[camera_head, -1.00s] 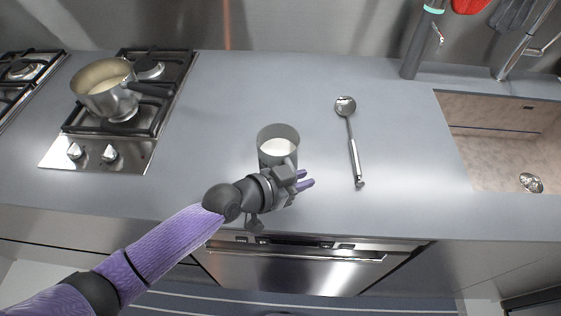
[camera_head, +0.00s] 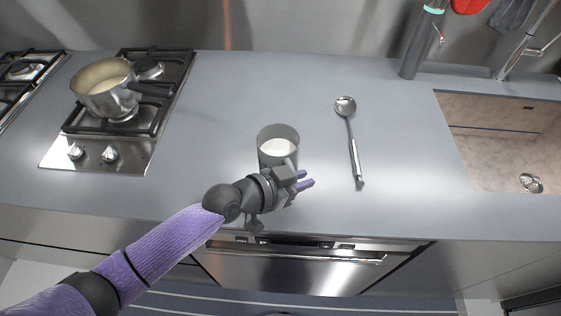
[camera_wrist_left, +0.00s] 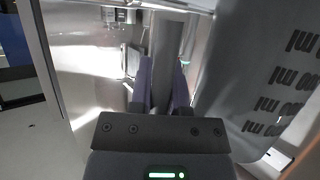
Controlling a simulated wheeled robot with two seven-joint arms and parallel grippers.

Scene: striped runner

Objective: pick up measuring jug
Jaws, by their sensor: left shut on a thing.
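The measuring jug (camera_head: 278,135) is a grey cup with a pale inside, upright on the counter in the middle of the head view. Its grey wall with dark "ml" marks (camera_wrist_left: 262,80) fills the right of the left wrist view. My left gripper (camera_head: 303,181) is at the jug's near side. In the left wrist view its purple fingers (camera_wrist_left: 162,84) are shut on a grey upright strip, which looks like the jug's handle (camera_wrist_left: 167,45). The lower front of the jug is partly hidden by the gripper in the head view. My right gripper is not in view.
A metal ladle (camera_head: 351,140) lies to the right of the jug. A saucepan (camera_head: 106,88) stands on the gas hob (camera_head: 60,152) at left. A sink (camera_head: 505,150) is at right. The counter (camera_head: 220,100) behind the jug is clear.

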